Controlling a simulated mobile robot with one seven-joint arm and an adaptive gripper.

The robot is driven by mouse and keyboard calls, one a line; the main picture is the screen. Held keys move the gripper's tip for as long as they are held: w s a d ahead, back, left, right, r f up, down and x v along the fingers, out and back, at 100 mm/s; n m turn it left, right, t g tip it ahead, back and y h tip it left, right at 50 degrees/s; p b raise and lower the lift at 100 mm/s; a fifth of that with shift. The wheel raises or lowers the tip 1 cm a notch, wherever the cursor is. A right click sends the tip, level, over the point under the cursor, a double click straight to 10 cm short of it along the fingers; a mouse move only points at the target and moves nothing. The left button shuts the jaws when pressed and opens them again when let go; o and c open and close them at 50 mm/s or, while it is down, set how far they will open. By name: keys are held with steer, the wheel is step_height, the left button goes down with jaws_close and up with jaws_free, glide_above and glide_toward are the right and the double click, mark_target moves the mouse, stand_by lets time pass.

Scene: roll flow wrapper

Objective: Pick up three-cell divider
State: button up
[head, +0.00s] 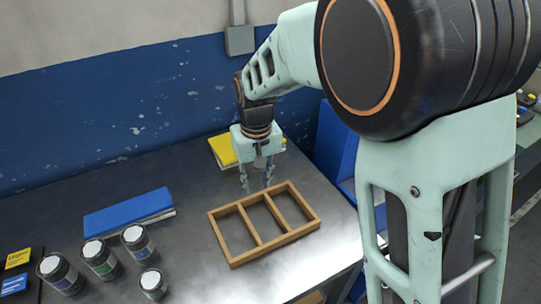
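The three-cell divider (258,243) is a wooden frame with three open cells, lying flat on the dark metal table. My gripper (257,188) points down at the divider's far side, near its back rail. The two fingers look spread apart with nothing between them. I cannot tell whether the fingertips touch the wood or stay just behind or above it. The divider's whole outline is in view.
A yellow item (222,151) lies behind my gripper. A blue flat item (128,213) lies to the left. Several small jars (103,259) stand at front left, beside small yellow and blue packets (17,258). A blue wall runs behind the table.

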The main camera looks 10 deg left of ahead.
steer(key=n+g, duration=0.1)
glide_toward(251, 227)
steer(key=f, duration=0.3)
steer(key=shift+a+f+h, duration=0.1)
steer(key=shift+a+h, duration=0.15)
steer(key=shift+h, duration=0.05)
steer(key=shift+f+p, duration=0.35)
steer(key=shift+f, duration=2.75)
jaws_close()
